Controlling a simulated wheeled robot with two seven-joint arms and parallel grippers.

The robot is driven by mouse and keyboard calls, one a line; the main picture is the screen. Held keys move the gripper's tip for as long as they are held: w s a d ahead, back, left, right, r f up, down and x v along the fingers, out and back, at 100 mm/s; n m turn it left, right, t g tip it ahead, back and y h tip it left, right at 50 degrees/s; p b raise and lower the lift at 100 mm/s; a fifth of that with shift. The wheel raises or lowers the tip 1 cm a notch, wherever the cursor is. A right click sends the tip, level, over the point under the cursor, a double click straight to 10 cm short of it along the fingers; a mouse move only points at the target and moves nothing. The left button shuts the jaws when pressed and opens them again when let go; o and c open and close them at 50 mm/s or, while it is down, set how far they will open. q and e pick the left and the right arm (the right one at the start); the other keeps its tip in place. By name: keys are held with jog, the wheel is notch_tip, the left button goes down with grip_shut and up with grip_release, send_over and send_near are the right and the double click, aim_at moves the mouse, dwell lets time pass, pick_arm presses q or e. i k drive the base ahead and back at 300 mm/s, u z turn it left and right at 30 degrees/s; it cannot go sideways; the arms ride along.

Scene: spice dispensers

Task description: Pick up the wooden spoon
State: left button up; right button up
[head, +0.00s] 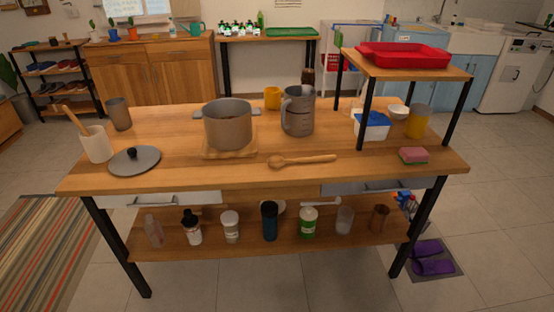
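A wooden spoon (303,160) lies flat on the wooden table (350,172), near its front edge and right of centre. Its rounded end points left and its handle points right. It lies apart from other things, in front of the grey measuring jug and right of the pot's board. Another wooden utensil (74,119) stands tilted in a white holder (97,144) at the table's left end. Neither of my grippers shows in the head view.
A grey pot (228,124) stands on a wooden board (230,154). A grey jug (298,110), a grey lid (134,160) and a pink-green sponge (413,155) are on the table. A raised shelf with a red tray (404,57) stands at the right. The tabletop around the spoon is clear.

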aim_at(275, 161)
jog(key=u, duration=0.45)
jog(key=i, duration=1)
jog(key=z, duration=0.1)
